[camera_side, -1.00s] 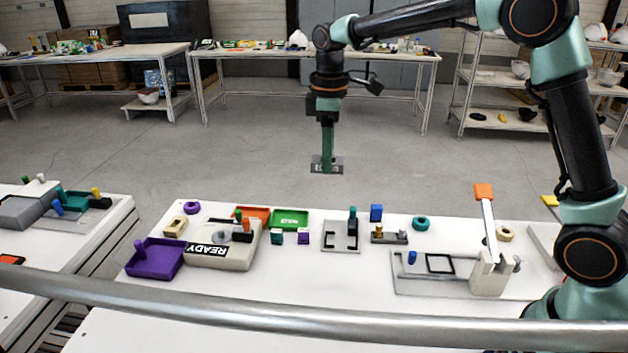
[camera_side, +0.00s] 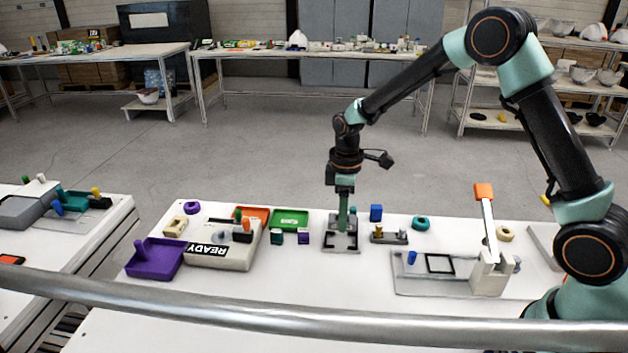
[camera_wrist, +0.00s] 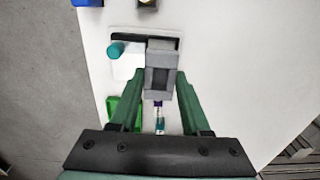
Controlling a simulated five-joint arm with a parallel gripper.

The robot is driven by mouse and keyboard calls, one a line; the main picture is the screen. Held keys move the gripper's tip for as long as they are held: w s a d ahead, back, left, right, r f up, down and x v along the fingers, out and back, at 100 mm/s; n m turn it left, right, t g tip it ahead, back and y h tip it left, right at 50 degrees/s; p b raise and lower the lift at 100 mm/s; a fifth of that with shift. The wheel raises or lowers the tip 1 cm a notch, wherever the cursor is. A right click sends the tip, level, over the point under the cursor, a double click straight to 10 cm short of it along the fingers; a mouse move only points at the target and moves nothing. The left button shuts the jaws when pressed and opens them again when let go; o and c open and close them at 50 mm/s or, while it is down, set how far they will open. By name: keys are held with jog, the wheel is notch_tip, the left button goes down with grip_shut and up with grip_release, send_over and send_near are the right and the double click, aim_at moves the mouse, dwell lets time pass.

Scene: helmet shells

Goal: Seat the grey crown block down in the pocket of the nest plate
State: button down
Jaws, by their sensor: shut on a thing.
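The grey crown block (camera_wrist: 161,68) is between the green fingers of my gripper (camera_wrist: 158,80) in the wrist view. The gripper (camera_side: 342,225) is shut on it and points straight down over the nest plate (camera_side: 341,250) in the side view. In the wrist view the nest plate (camera_wrist: 124,68) is pale, with a dark pocket edge and a teal peg (camera_wrist: 115,49) at its left. The block covers much of the pocket. I cannot tell whether the block touches the plate.
A blue block (camera_side: 376,212) and a grey fixture with pegs (camera_side: 389,236) stand close to the right. Small teal and purple blocks (camera_side: 303,237) and a green tray (camera_side: 290,219) lie to the left. A clamp with an orange handle (camera_side: 484,191) stands farther right.

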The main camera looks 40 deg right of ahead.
aim_at(341, 242)
jog(key=shift+f, duration=2.25)
jog(key=shift+f, duration=0.1)
jog(key=shift+c, duration=1.8)
grip_release()
notch_tip(341, 242, up, 12)
jog(key=s+r+m+t, duration=0.5)
jog(key=s+r+m, duration=0.4)
jog(key=s, duration=0.7)
jog(key=shift+s+r+t, duration=0.3)
jog(key=shift+s+r, duration=0.05)
jog(key=shift+r, duration=0.95)
